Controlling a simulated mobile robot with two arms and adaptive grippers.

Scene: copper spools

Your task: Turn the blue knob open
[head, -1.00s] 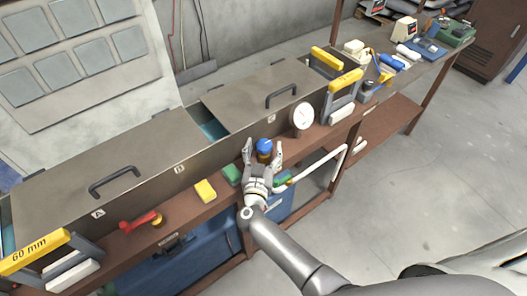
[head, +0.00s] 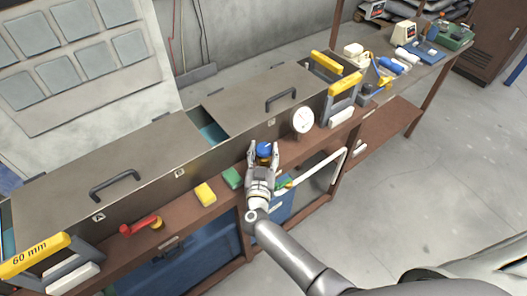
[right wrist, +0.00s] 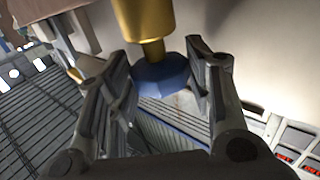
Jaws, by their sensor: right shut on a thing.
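The blue knob (head: 264,149) sits at the front of the long metal bench box, left of the round white gauge. In the right wrist view the blue knob (right wrist: 163,78) is faceted and sits on a brass stem (right wrist: 145,22). My right gripper (head: 264,150) has a finger on each side of the knob and is shut on it. Its two fingers also show in the right wrist view (right wrist: 163,84), left and right of the knob. My left gripper is not in the head view.
A white gauge (head: 302,119) stands just right of the knob. Lids with black handles (head: 115,184) cover the box.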

